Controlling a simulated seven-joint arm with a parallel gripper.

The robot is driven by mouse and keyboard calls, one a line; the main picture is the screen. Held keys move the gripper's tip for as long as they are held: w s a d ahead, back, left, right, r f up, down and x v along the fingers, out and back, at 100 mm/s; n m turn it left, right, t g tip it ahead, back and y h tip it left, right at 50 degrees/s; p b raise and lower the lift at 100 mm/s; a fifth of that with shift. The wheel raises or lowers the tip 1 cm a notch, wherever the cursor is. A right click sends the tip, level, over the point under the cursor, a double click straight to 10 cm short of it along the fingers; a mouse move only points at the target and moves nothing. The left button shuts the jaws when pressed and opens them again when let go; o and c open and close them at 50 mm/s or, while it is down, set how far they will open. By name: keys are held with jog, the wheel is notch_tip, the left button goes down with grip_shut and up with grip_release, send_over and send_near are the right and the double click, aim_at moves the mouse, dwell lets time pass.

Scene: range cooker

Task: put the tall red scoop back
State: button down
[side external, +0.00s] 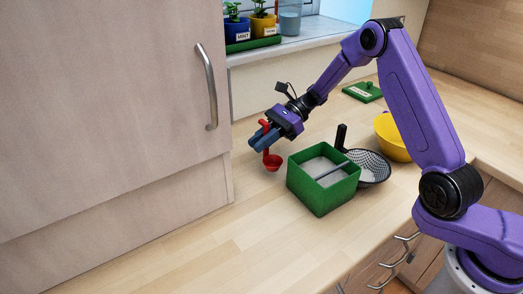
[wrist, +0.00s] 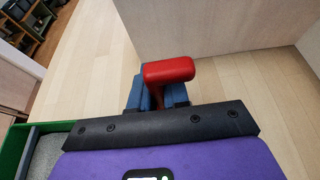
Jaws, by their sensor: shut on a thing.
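The red scoop (side external: 273,162) hangs from my gripper (side external: 262,138) in the side view, its bowl low and its handle up between the blue fingers. In the wrist view the red handle end (wrist: 169,70) sticks up between the blue fingers of my gripper (wrist: 157,95), and the bowl is hidden. My gripper is shut on the scoop. The scoop is to the left of the green box (side external: 320,200) and apart from it. The box is open-topped, with a pale inside and a grey divider across it. It also shows at the left edge of the wrist view (wrist: 14,150).
A black strainer (side external: 370,166) and a yellow bowl (side external: 391,140) stand right of the green box. A green lid (side external: 363,91) lies behind. A tall cabinet (side external: 120,100) stands left. Potted herbs (side external: 262,22) sit on the windowsill. The front counter (side external: 215,250) is clear.

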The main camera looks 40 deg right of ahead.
jog(key=shift+f, duration=1.5)
jog(key=c, duration=1.1)
grip_release()
jog(key=shift+f, duration=0.1)
